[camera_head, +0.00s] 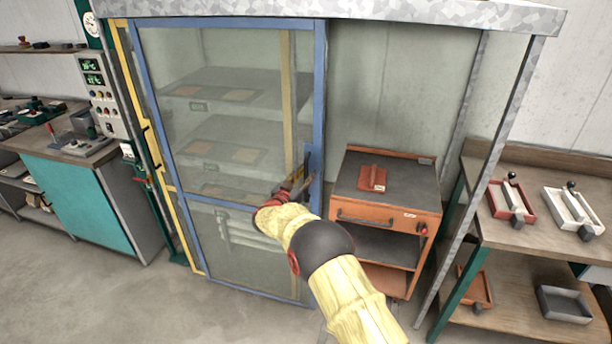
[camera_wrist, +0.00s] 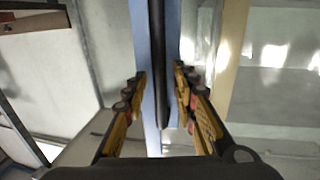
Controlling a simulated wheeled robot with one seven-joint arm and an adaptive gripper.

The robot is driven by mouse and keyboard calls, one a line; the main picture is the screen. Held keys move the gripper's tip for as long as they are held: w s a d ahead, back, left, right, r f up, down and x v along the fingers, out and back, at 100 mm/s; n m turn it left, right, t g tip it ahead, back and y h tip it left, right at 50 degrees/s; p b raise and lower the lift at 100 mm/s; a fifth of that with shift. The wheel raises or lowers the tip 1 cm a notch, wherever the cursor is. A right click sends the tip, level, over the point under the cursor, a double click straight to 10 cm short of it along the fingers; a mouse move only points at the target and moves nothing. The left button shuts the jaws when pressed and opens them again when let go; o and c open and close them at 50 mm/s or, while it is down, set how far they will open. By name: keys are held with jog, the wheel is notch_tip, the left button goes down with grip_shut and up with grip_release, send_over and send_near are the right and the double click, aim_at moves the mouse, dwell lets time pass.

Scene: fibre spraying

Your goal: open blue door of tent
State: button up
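In the wrist view the black handle (camera_wrist: 158,60) runs down the middle, in front of the blue post (camera_wrist: 140,40). My gripper (camera_wrist: 160,75) is open, with one finger on each side of the handle and a visible gap to each. In the head view my gripper (camera_head: 298,182) is at the handle, and my wrist partly hides the lower post.
A yellow-framed door (camera_head: 127,80) is on the tent's left side. An orange cart (camera_head: 388,214) stands right of the blue door. A grey tent post (camera_head: 480,170) and wooden bench (camera_head: 540,165) are further right. The floor in front is clear.

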jog(key=v, duration=1.2)
dwell(0.3)
